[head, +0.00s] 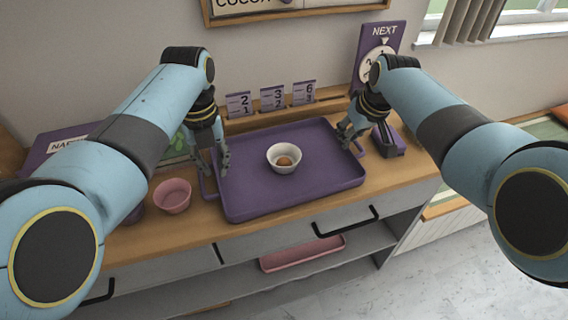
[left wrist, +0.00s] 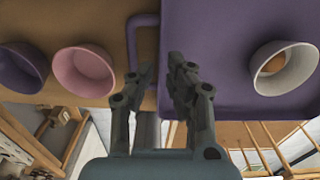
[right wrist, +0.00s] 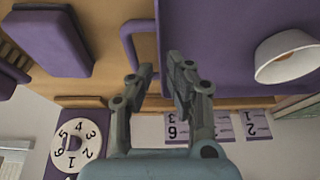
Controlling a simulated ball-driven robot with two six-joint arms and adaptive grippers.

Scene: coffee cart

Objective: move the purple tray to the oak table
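The purple tray (head: 255,193) lies flat on the wooden counter, with a white bowl (head: 284,158) holding something brown near its middle. The tray has a loop handle on each side. My left gripper (head: 218,166) is at the tray's left side, beside the left handle (head: 206,187). In the left wrist view my gripper (left wrist: 162,66) is open, its fingers close to that handle and the tray edge. My right gripper (head: 347,134) is at the right side. In the right wrist view my gripper (right wrist: 160,66) is open, near the right handle (right wrist: 127,42). I cannot tell whether the fingers touch either handle.
A pink bowl (head: 173,196) and a purple bowl stand left of the tray. Number cards (head: 272,97) in a wooden rack stand behind it. A dark purple block (head: 390,141) is close on the right. A pink tray (head: 302,253) lies on the lower shelf.

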